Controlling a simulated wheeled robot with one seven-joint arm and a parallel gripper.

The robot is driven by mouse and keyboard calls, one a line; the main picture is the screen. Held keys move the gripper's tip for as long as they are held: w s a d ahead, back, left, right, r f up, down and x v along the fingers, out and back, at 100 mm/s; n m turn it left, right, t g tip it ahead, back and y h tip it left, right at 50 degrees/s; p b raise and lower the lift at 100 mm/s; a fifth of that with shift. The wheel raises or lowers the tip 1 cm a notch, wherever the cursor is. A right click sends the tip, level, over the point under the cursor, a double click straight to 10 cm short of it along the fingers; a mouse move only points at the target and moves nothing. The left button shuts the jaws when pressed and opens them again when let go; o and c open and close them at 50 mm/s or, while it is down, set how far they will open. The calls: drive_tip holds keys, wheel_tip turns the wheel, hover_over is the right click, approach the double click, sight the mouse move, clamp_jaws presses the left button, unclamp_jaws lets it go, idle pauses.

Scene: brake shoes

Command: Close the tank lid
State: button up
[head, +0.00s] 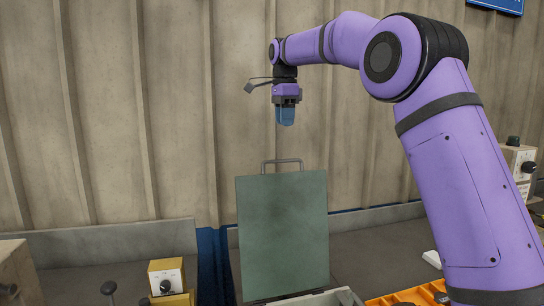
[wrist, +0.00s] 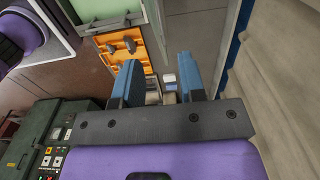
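The tank lid (head: 283,235) is a dark green flat panel standing upright, with a grey bar handle (head: 283,162) along its top edge. It is open. Only a grey rim of the tank (head: 325,298) shows below it, at the bottom edge of the head view. My gripper (head: 286,118) hangs pointing down above the lid's handle, apart from it. In the wrist view my gripper (wrist: 159,62) has its two blue fingers spread, with nothing held between them. I cannot clearly make out the lid in the wrist view.
An orange tray (wrist: 118,48) holding dark parts lies on the bench. A yellow-based control box (head: 167,278) stands left of the lid. A dark green machine with buttons (wrist: 40,140) is at the wrist view's lower left. A corrugated wall (head: 110,120) stands behind.

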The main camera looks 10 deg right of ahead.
drive_tip(key=f, duration=1.1)
drive_tip(key=shift+w+a, duration=0.15)
drive_tip(key=shift+a, duration=0.05)
drive_tip(key=shift+r, duration=0.1)
drive_tip(key=shift+c, duration=0.4)
clamp_jaws()
